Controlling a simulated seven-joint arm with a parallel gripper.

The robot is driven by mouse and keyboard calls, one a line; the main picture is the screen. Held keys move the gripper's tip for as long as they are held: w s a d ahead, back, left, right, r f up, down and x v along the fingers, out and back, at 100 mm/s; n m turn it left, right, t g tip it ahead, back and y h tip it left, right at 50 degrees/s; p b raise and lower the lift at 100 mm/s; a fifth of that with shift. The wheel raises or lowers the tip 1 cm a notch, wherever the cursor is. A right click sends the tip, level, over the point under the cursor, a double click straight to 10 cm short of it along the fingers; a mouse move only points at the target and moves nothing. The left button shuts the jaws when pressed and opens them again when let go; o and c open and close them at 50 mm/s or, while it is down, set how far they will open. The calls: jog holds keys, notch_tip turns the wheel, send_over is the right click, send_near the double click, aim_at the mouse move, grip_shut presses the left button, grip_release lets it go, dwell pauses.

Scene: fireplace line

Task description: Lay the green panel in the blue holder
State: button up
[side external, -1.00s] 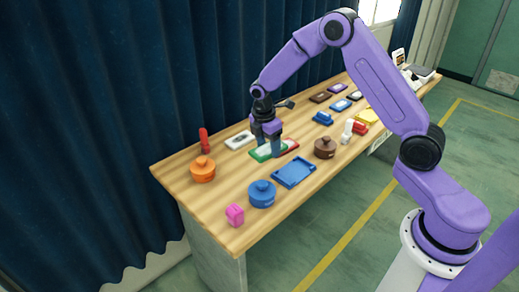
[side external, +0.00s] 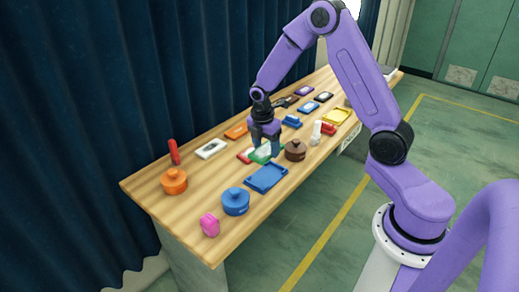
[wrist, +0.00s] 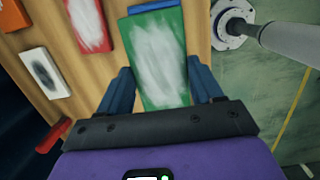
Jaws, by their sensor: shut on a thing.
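The green panel (wrist: 164,58), with a whitish smeared face, is between the two blue fingers of my gripper (wrist: 162,86) in the wrist view. The gripper is shut on it. In the side view my gripper (side external: 264,148) points down with the green panel (side external: 266,154) at its fingertips, low over the table; whether it clears the surface cannot be told. The blue holder (side external: 267,177), a shallow rectangular tray, lies empty, nearer the side camera than the panel and apart from it.
A red panel (side external: 244,155) lies just left of the green one. A brown lidded pot (side external: 295,151) is close on the right. A blue lidded pot (side external: 236,202) stands near the holder. Orange pot (side external: 174,182), pink block (side external: 210,225) and white-faced panel (side external: 211,149) stand around.

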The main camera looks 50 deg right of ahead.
aim_at(267, 176)
jog(key=shift+d, duration=0.1)
dwell(0.3)
jog(key=shift+f, duration=4.65)
jog(key=shift+f, duration=0.4)
jog(key=o, duration=1.2)
jog(key=a+r, duration=0.1)
jog(key=r, duration=1)
jog(key=a+r, duration=0.1)
jog(key=r, duration=0.5)
jog(key=shift+a+r, duration=0.15)
jog(key=shift+a, duration=0.15)
